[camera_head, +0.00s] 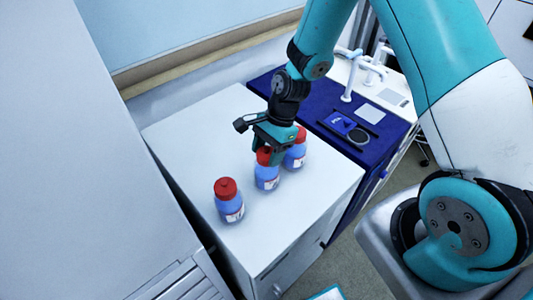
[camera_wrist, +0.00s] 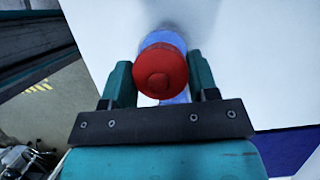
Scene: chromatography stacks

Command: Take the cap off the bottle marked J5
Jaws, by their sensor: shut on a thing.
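Three blue bottles with red caps stand in a row on a white cabinet top. My gripper (camera_head: 272,148) is above the middle bottle (camera_head: 267,180), its fingers pointing down and shut on that bottle's red cap (camera_head: 264,156). In the wrist view, the red cap (camera_wrist: 161,71) sits between the two fingers of my gripper (camera_wrist: 161,82), with the blue bottle body partly visible behind it. The left bottle (camera_head: 230,207) and the right bottle (camera_head: 296,155) stand apart from the fingers, both capped. The labels are too small to read, so I cannot tell which bottle is J5.
The white cabinet top (camera_head: 190,150) is clear to the left and front of the bottles. A tall grey-white unit (camera_head: 70,150) stands at the left.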

